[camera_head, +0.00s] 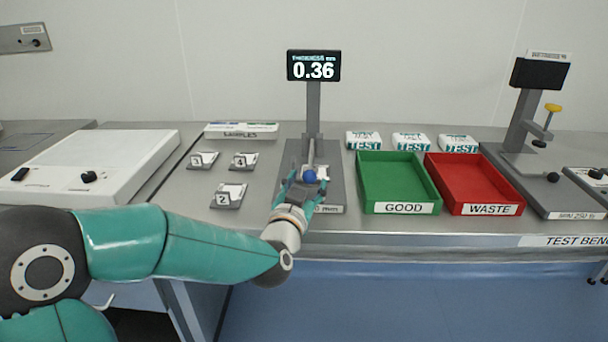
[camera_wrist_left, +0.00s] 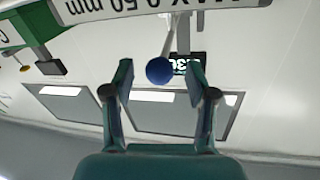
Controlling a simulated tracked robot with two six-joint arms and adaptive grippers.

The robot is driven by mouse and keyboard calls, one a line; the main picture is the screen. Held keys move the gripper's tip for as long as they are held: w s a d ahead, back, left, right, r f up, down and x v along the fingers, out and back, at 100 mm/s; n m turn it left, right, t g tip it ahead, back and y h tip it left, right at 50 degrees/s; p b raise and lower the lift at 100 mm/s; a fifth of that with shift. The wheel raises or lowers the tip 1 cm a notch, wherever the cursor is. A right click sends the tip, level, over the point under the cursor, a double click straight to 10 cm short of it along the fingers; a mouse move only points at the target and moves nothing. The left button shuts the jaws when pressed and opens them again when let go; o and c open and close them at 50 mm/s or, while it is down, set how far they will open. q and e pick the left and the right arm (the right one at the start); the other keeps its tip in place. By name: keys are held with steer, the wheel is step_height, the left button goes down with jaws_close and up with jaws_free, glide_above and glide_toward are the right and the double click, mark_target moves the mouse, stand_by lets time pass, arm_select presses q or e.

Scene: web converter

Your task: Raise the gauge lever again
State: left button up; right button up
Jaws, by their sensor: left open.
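The thickness gauge stands at the middle of the bench, and its display (camera_head: 314,66) reads 0.36. The gauge lever (camera_head: 311,155) ends in a blue ball knob (camera_head: 309,176). My left gripper (camera_head: 300,185) is at the knob, in front of the gauge, and partly hides its base. In the left wrist view the blue knob (camera_wrist_left: 159,70) lies between the open fingertips of my left gripper (camera_wrist_left: 160,72), with a gap on each side. The lever rod runs up from the knob in that view. My right gripper is not in view.
A green GOOD tray (camera_head: 403,208) and a red WASTE tray (camera_head: 490,209) stand right of the gauge, with white TEST packs behind. Sample holders 3, 4 and 2 (camera_head: 229,196) lie to the left. Another tester (camera_head: 535,125) stands at the far right.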

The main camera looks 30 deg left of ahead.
mark_target(311, 162)
arm_select(q)
steer(key=shift+x, duration=1.2)
jaws_close()
